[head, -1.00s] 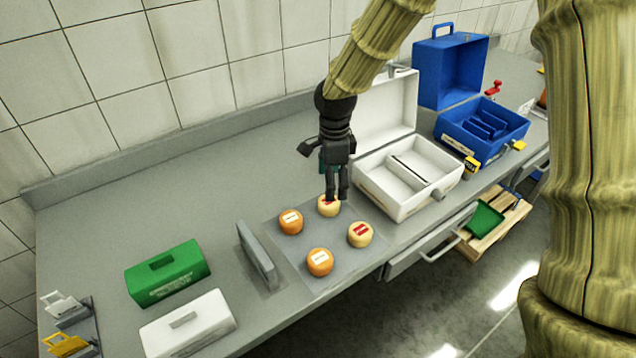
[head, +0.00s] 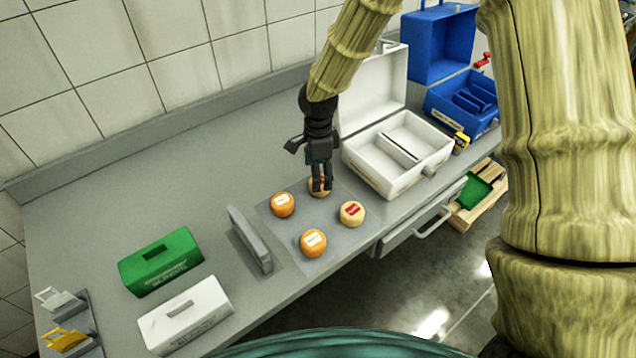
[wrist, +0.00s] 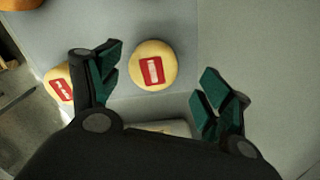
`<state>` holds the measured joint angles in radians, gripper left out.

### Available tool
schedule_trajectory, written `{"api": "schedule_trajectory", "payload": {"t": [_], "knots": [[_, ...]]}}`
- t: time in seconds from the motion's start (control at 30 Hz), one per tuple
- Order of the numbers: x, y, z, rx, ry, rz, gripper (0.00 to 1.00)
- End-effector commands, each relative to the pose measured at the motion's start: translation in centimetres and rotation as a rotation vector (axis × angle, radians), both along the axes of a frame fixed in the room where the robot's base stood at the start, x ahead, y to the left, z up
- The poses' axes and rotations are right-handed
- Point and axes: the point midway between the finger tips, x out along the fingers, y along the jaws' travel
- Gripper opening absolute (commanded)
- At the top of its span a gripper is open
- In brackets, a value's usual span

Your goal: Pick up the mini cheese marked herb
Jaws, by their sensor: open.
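Several mini cheeses sit on a grey mat (head: 335,232). Two are pale with red labels: the back one (head: 317,192), partly hidden by my gripper (head: 321,187), and the right one (head: 352,214). Two are orange with pale labels: the left one (head: 283,204) and the front one (head: 313,243). I cannot read which label says herb. My gripper points down at the back pale cheese. In the wrist view, my open gripper (wrist: 158,85) has that pale cheese (wrist: 153,65) between and slightly beyond its fingers, not gripped. The other pale cheese (wrist: 58,88) is behind the left finger.
An open white case (head: 385,170) stands right of the mat, with a blue case (head: 462,98) beyond. A grey upright plate (head: 249,240) stands left of the mat. Green (head: 160,262) and white (head: 186,314) boxes are at front left. The back-left counter is clear.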

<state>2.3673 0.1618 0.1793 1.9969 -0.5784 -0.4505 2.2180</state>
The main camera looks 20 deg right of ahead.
Motion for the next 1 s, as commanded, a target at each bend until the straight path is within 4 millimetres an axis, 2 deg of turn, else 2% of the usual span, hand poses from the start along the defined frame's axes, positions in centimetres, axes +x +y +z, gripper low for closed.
{"api": "schedule_trajectory", "payload": {"t": [0.43,0.8,1.0], "knots": [[0.1,-0.1,-3.9,-0.001,0.003,0.001,0.78],[0.1,-0.2,-4.4,0.0,0.002,-0.001,0.78],[0.1,-0.1,-4.4,0.0,0.001,0.0,0.42]]}}
